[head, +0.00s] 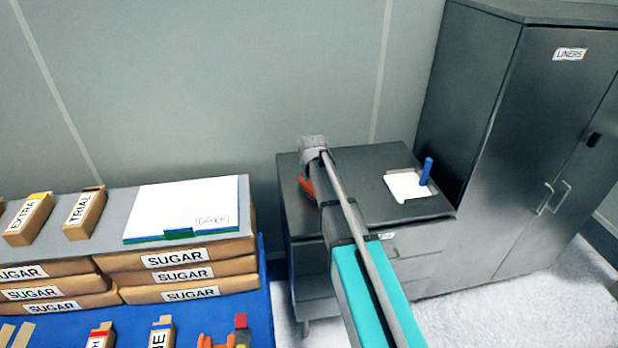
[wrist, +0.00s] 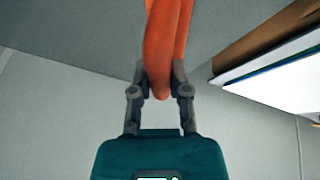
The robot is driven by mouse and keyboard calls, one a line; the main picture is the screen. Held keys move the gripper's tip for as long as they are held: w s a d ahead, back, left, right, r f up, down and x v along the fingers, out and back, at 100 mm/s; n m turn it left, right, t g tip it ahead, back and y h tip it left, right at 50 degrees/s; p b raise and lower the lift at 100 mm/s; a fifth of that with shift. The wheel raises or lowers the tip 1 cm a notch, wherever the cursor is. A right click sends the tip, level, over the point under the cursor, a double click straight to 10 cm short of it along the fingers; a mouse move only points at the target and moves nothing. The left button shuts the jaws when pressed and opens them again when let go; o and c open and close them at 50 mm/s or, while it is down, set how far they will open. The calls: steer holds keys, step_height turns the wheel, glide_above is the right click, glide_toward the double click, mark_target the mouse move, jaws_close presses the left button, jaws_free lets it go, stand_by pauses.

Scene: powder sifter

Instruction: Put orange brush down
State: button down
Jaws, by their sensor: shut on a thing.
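The orange brush (wrist: 160,50) is between the two fingers of my gripper (wrist: 160,78) in the wrist view, and the gripper is shut on it. Its far end runs out of the top of that view. In the head view a bit of the orange brush (head: 306,187) shows left of my arm, above or at the left side of the dark cabinet top (head: 365,165). My arm hides the rest of it and the fingers. I cannot tell whether the brush touches the cabinet top.
A white pad (head: 406,186) and an upright blue marker (head: 426,171) are on the right of the cabinet top. A tall liners cupboard (head: 520,130) stands to the right. Stacked sugar boxes (head: 175,260) and a white board (head: 185,208) are on the left.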

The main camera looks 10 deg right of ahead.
steer(key=shift+f, duration=0.15)
steer(key=c, duration=0.6)
jaws_free()
steer(key=p+v, duration=1.1)
steer(key=v, duration=0.1)
stand_by(0.8)
steer(key=s+f+m+g, duration=0.1)
steer(key=s+m+g, duration=0.4)
steer(key=s, duration=2.1)
steer(key=shift+d+f, duration=0.25)
steer(key=shift+d, duration=0.2)
steer(key=shift+f+b, duration=1.25)
steer(key=shift+b, duration=0.1)
